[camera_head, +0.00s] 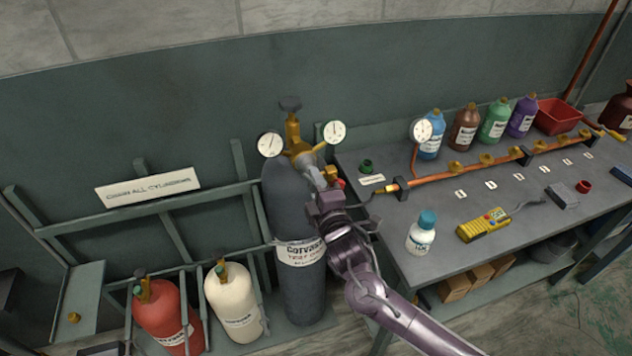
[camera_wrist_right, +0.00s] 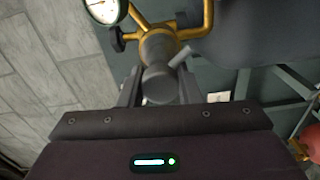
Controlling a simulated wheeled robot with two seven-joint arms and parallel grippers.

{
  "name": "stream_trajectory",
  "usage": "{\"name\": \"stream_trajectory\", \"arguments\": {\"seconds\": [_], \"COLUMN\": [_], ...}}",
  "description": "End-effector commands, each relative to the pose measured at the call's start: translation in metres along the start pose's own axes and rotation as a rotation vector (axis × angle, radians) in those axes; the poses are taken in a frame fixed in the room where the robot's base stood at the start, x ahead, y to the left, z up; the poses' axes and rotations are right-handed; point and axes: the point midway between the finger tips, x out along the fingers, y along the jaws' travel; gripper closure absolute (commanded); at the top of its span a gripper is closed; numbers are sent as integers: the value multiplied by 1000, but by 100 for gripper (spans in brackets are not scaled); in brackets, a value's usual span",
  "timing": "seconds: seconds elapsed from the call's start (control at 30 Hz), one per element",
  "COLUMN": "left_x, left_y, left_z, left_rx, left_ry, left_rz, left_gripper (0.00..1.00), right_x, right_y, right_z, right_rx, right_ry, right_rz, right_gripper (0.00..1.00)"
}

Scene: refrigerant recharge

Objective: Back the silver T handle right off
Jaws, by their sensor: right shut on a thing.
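The silver T handle (camera_head: 312,170) sticks out from the front of the brass regulator (camera_head: 300,148) on the tall dark grey cylinder (camera_head: 297,290). My right gripper (camera_head: 322,187) is at the handle, in front of the cylinder's upper part, and hides part of it. In the right wrist view the handle's round grey end (camera_wrist_right: 158,86) sits between my two fingers (camera_wrist_right: 158,92), which are shut on it. The handle is still in line with the brass regulator body (camera_wrist_right: 165,32) behind it. My left gripper is not in view.
Two gauges (camera_head: 270,144) (camera_head: 335,132) flank the regulator. A red (camera_head: 168,315) and a cream cylinder (camera_head: 234,300) stand in the rack on the left. The bench (camera_head: 390,155) on the right holds a copper pipe (camera_head: 470,170), several bottles and a yellow meter (camera_head: 484,225).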

Motion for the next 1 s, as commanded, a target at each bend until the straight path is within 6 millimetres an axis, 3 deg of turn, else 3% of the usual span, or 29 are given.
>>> {"name": "stream_trajectory", "arguments": {"seconds": [1.0], "left_x": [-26], "left_y": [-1], "left_z": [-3], "left_rx": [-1], "left_ry": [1], "left_rz": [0], "left_gripper": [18], "right_x": [0], "right_y": [-1], "right_z": [0], "right_rx": [-913], "right_ry": [3], "right_rz": [-3], "right_gripper": [92]}}
